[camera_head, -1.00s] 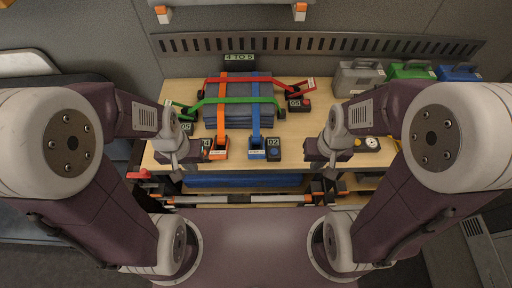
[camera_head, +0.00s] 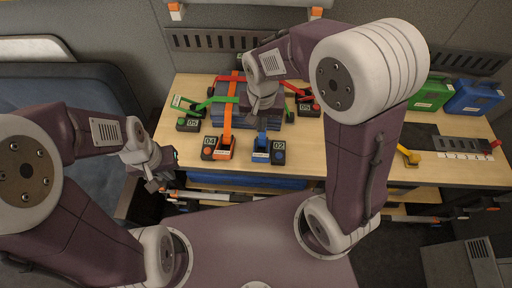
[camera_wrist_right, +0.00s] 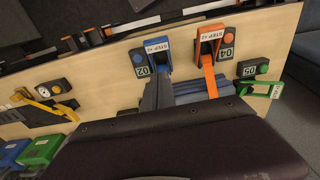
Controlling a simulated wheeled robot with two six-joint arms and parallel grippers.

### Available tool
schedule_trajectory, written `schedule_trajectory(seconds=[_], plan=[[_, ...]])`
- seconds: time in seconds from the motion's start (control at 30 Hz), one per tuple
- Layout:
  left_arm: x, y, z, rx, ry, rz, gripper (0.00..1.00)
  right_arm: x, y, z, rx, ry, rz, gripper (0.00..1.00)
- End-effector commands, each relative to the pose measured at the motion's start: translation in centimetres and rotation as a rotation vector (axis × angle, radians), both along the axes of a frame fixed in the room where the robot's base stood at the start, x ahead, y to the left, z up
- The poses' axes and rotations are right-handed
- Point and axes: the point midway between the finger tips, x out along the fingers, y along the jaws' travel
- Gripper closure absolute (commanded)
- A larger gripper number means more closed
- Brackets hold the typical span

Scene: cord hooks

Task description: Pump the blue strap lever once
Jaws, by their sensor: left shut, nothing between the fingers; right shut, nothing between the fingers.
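The blue strap lever (camera_head: 261,146) is a blue buckle at the table's front side, beside the black box marked 02 (camera_head: 278,152). In the right wrist view the lever (camera_wrist_right: 158,52) carries a "STEP" label and lies flat. My right gripper (camera_head: 262,112) is shut and empty, above the blue strap and the front of the blue folded stack, just behind the lever. In the right wrist view its grey fingers (camera_wrist_right: 154,94) show close to the lever; contact cannot be told. My left gripper (camera_head: 153,186) is shut and empty, off the table's front left edge.
The orange lever (camera_head: 226,142) with box 04 (camera_head: 208,148) stands just left of the blue one. A green lever (camera_head: 190,104) is further left, a red lever (camera_head: 299,91) behind right. A yellow lever (camera_head: 409,155) and green (camera_head: 431,95) and blue cases (camera_head: 474,97) stand right.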

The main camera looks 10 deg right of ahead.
Motion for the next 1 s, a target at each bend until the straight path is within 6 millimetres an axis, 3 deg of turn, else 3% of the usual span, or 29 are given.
schedule_trajectory(seconds=[0.23,0.33,0.73,1.0], plan=[[0.0,0.0,0.0,0.000,0.000,0.000,1.00,0.0,-0.1,-0.2,0.000,0.001,-0.001,1.00],[0.0,0.0,-0.1,0.000,0.000,0.000,1.00,0.0,-0.1,-1.3,-0.001,0.004,-0.001,1.00],[0.0,0.0,-0.3,0.000,0.000,0.000,1.00,0.6,-0.4,-9.7,-0.001,0.006,-0.001,1.00],[0.0,0.0,-0.3,0.000,0.000,0.000,1.00,-0.8,0.1,-13.1,0.000,0.002,0.000,1.00]])
